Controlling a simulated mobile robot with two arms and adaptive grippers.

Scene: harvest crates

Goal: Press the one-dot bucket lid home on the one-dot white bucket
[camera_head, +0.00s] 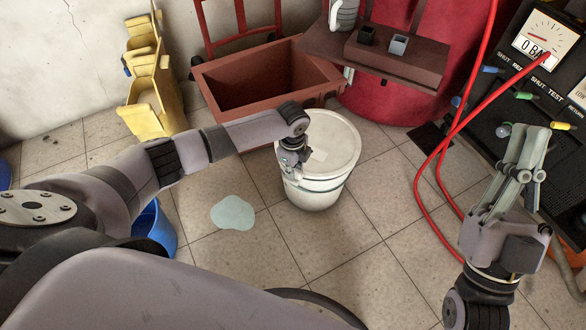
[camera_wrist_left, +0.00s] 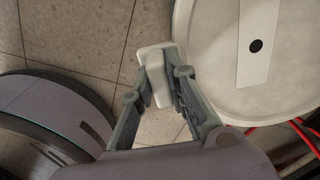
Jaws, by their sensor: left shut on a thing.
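The white bucket (camera_head: 314,195) stands upright on the tiled floor. The round white lid (camera_head: 330,145) lies on top of it; I cannot tell whether its edge is fully seated. In the left wrist view the lid (camera_wrist_left: 210,60) carries a pale label with one black dot (camera_wrist_left: 256,46). My left gripper (camera_head: 292,162) is at the lid's near left edge. In the left wrist view its fingers are shut on a small white tab (camera_wrist_left: 153,62) at the lid's edge. My right gripper (camera_head: 532,135) is far right of the bucket, with nothing visible in it; its finger gap is unclear.
A rust-red cart (camera_head: 265,85) stands behind the bucket. A brown shelf (camera_head: 390,60) overhangs the back right. Red hoses (camera_head: 425,185) hang between bucket and gauge panel (camera_head: 545,45). A puddle (camera_head: 233,213) and blue bucket (camera_head: 155,230) lie left. Front floor is clear.

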